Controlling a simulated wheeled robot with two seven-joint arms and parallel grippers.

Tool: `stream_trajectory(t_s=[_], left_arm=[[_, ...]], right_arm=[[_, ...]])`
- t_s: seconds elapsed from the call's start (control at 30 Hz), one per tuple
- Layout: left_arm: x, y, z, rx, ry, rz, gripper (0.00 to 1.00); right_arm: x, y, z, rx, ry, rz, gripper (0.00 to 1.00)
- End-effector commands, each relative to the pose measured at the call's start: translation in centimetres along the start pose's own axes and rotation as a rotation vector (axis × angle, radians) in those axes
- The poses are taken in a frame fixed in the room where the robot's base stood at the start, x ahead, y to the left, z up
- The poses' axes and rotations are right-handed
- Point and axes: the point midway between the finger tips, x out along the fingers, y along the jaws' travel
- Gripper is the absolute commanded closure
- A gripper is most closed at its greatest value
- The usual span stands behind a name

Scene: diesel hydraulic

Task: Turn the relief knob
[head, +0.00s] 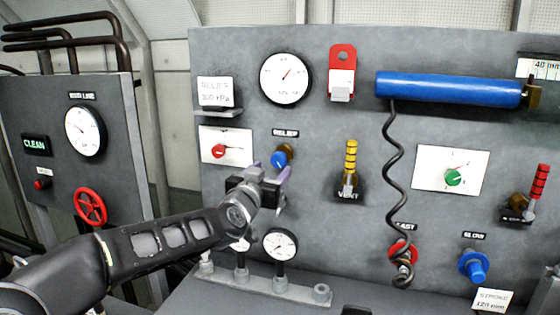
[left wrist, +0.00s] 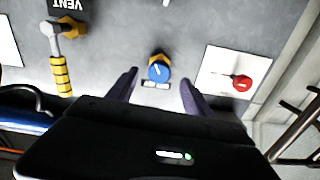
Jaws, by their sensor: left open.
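The relief knob (head: 279,159) is a small blue knob on a brass fitting, below the "RELIEF" label (head: 286,133) on the grey panel. My left gripper (head: 268,177) is just below and in front of it in the head view. In the left wrist view the blue knob (left wrist: 158,72) with a white pointer line lies between and beyond the two open fingers (left wrist: 158,88). The fingers do not touch it there. My right gripper is not in view.
A red knob (head: 219,151) on a white plate sits left of the relief knob. A yellow-handled vent valve (head: 350,165) stands to the right. A gauge (head: 279,245) is below my gripper. A coiled black hose (head: 392,180) hangs from a blue cylinder (head: 450,88).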

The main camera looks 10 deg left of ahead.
Motion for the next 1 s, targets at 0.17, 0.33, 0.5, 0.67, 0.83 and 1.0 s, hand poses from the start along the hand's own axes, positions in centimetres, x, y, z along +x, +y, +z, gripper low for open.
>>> stream_trajectory(t_s=[0.17,0.33,0.5,0.67,0.83,1.0], left_arm=[[1.9,0.0,-0.2,-0.004,-0.002,0.002,0.41],[4.5,0.1,-0.2,-0.004,-0.003,0.001,0.41],[6.6,0.1,-0.3,-0.003,0.0,0.001,0.41],[7.4,0.1,-0.1,-0.001,0.0,0.001,0.41],[7.4,0.1,0.0,0.0,0.0,0.001,0.41],[7.4,0.0,0.0,-0.001,0.0,0.0,0.49]], right_arm=[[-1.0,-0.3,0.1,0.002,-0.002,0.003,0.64],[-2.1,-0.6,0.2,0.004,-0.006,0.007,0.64],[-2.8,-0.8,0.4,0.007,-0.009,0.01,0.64],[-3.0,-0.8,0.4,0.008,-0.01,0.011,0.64],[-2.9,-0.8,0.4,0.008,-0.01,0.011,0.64],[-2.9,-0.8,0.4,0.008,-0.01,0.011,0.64]])
